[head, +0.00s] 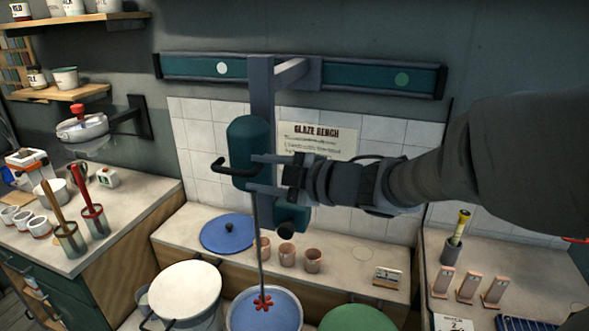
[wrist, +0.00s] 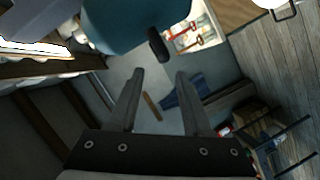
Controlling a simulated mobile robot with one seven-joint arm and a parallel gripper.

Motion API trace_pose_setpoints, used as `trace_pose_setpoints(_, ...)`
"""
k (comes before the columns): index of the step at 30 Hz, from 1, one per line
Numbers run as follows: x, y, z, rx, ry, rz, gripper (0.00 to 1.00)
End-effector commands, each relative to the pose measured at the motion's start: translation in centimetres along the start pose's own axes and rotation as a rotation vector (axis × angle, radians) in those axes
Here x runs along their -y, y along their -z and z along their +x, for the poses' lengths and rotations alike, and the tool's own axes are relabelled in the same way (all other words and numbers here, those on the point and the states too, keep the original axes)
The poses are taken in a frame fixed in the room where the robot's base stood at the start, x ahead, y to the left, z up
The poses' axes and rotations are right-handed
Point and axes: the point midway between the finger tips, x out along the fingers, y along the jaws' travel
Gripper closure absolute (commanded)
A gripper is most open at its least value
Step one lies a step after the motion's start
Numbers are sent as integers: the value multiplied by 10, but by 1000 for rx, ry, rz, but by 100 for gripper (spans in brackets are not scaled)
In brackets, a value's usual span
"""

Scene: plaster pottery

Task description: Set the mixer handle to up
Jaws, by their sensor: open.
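The mixer has a teal motor body (head: 248,140) on a grey vertical post (head: 262,95). Its black handle (head: 225,167) juts from the body to the left, bent at its end. In the wrist view the teal body (wrist: 140,22) fills the top and a black handle end (wrist: 158,45) lies beyond the fingertips. My gripper (head: 254,173) is open and empty, reaching from the right beside the body, with its fingers one above the other near handle height. In the wrist view both fingers (wrist: 160,82) show with a gap between them. Contact with the mixer cannot be told.
The mixer's rod runs down to a red paddle (head: 263,302) over a blue bucket (head: 235,318). A teal rail (head: 350,77) crosses the wall above. A blue lid (head: 222,232) and copper-coloured cups (head: 288,256) stand on the bench behind. A white-topped bucket (head: 185,290) stands left.

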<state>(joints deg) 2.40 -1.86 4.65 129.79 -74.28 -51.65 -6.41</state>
Motion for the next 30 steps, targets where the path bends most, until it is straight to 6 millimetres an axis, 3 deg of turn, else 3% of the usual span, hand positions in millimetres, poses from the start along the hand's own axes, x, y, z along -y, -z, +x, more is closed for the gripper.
trace_pose_setpoints(6,-1,0,-52,3,-4,-2,50)
trace_pose_setpoints(12,-1,0,-81,1,-3,-1,50)
trace_pose_setpoints(26,-1,0,-90,0,-2,0,50)
trace_pose_setpoints(30,-9,-4,-91,41,-37,7,50)
